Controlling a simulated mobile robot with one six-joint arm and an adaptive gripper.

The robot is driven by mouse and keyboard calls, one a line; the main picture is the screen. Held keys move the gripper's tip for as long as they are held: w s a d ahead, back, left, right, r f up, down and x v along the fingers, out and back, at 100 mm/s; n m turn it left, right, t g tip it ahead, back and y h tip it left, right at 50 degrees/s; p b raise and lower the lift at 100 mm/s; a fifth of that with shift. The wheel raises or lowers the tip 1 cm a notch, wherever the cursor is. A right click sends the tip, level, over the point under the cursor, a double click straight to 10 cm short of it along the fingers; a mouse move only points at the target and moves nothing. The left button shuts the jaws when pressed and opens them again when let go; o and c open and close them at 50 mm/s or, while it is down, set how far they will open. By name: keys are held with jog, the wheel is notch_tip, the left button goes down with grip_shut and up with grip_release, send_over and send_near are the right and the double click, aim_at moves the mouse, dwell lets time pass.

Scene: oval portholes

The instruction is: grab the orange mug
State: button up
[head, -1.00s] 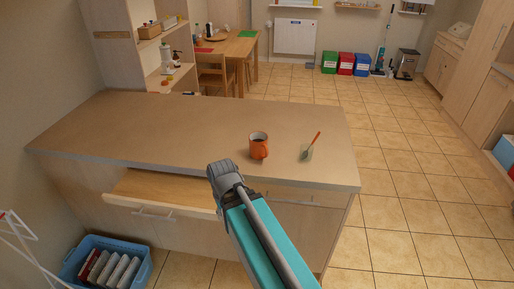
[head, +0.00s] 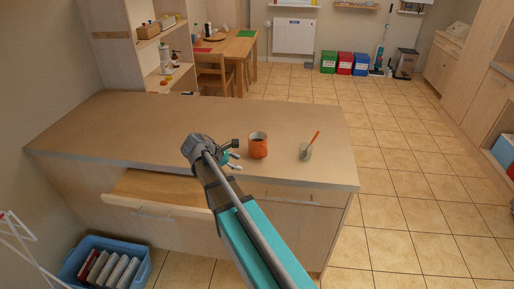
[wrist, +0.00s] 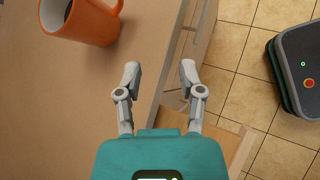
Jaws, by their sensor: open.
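The orange mug (head: 258,147) stands upright on the counter (head: 180,122), near its front edge, with dark contents or a dark inside. My gripper (head: 237,156) is just left of the mug in the head view. In the wrist view my gripper (wrist: 159,72) has its two fingers apart with nothing between them, over the counter's front edge, and it is clear of the mug.
A glass with an orange-handled brush or utensil (head: 306,151) stands right of the mug. An open drawer (head: 160,190) sticks out below the counter. A blue crate (head: 100,262) is on the floor at left. The counter's left part is clear.

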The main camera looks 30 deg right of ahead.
jog(key=w+d+r+n+h, duration=0.1)
jog(key=w+r+n+h, duration=0.2)
jog(key=w+r+n, duration=0.2)
jog(key=shift+w+r+h, duration=0.15)
jog(key=shift+w+h, duration=0.25)
jog(key=shift+w, duration=0.2)
jog(key=shift+d, duration=0.1)
jog(key=b, duration=0.3)
send_near(262, 142)
jog(key=x, duration=0.3)
jog(key=shift+d+f, duration=0.2)
jog(key=shift+d, duration=0.45)
